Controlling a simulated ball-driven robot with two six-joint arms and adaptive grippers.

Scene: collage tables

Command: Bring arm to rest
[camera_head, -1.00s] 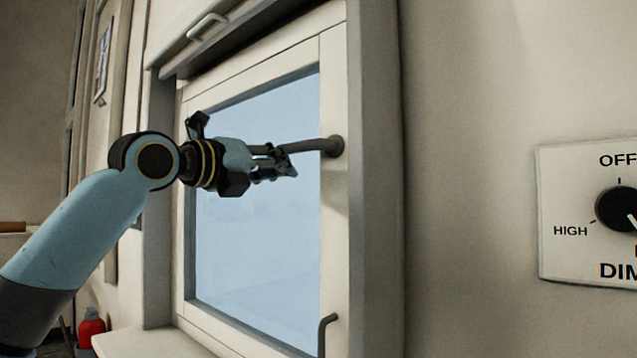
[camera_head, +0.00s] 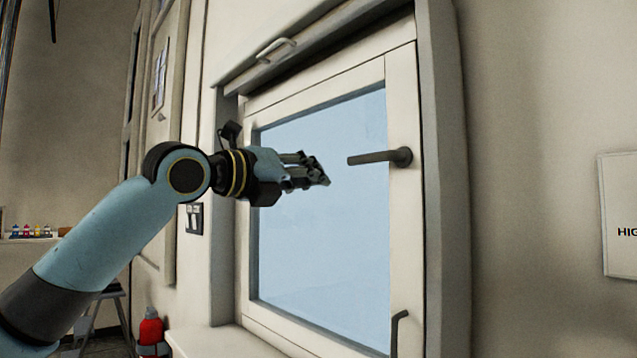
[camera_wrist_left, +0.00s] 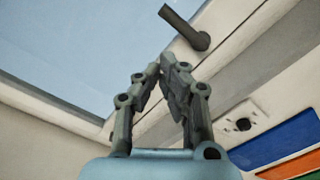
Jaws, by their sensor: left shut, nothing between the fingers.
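My left gripper (camera_head: 322,178) is in front of the window pane (camera_head: 325,235) in the head view, to the left of the dark window handle (camera_head: 380,157). A gap shows between its fingertips and the handle's free end. The handle lies almost level on the white window frame (camera_head: 404,230). In the left wrist view my left gripper (camera_wrist_left: 160,68) has its fingertips together with nothing between them, and the handle (camera_wrist_left: 183,25) is beyond them at the top. My right gripper is in neither view.
A second dark handle (camera_head: 399,333) is low on the frame. The window sill (camera_head: 215,342) juts out below. A red bottle (camera_head: 151,330) stands at the lower left. A white panel (camera_head: 618,215) is on the right wall. Blue and orange panels show in the left wrist view.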

